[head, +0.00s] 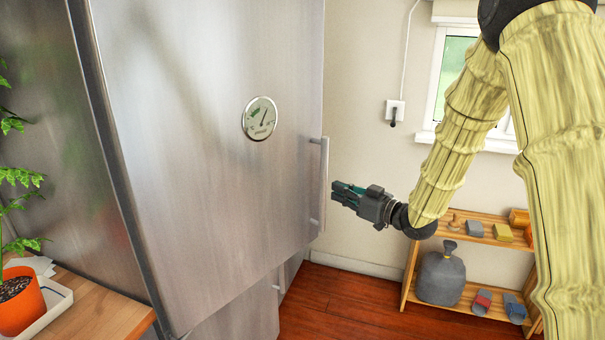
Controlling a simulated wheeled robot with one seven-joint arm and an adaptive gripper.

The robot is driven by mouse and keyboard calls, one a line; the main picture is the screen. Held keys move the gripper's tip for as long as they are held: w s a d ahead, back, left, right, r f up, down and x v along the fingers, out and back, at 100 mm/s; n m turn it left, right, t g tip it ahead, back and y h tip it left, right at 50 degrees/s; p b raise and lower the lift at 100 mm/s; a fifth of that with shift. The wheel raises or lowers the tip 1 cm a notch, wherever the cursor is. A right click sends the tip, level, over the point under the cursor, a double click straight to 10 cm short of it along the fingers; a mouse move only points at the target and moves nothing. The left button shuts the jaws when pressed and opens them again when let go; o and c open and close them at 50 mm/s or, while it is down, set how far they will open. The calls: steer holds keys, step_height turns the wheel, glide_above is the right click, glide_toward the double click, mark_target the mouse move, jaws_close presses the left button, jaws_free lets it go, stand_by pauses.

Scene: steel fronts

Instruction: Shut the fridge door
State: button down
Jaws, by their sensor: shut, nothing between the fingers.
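The fridge door (205,130) is a large brushed-steel panel in the head view, with a round dial on it. Its vertical bar handle (323,180) is near the right edge. The door's lower edge juts past the lower steel front (240,312), so it looks ajar; how wide the gap is I cannot tell, as the inside is hidden. My gripper (335,193) is shut and empty, just right of the handle in the picture, with its fingertips pointing left toward it. Whether it touches the handle or door edge I cannot tell.
A wooden shelf (470,237) with a grey sack and several small items stands at right, below a window. An orange potted plant (18,300) sits on a wooden counter (95,312) at lower left. Wooden floor (345,300) is clear between fridge and shelf.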

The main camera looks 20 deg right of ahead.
steer(key=r, duration=0.1)
steer(key=p, duration=0.4)
glide_toward(295, 170)
steer(key=shift+x, duration=3.55)
steer(key=shift+y, duration=0.4)
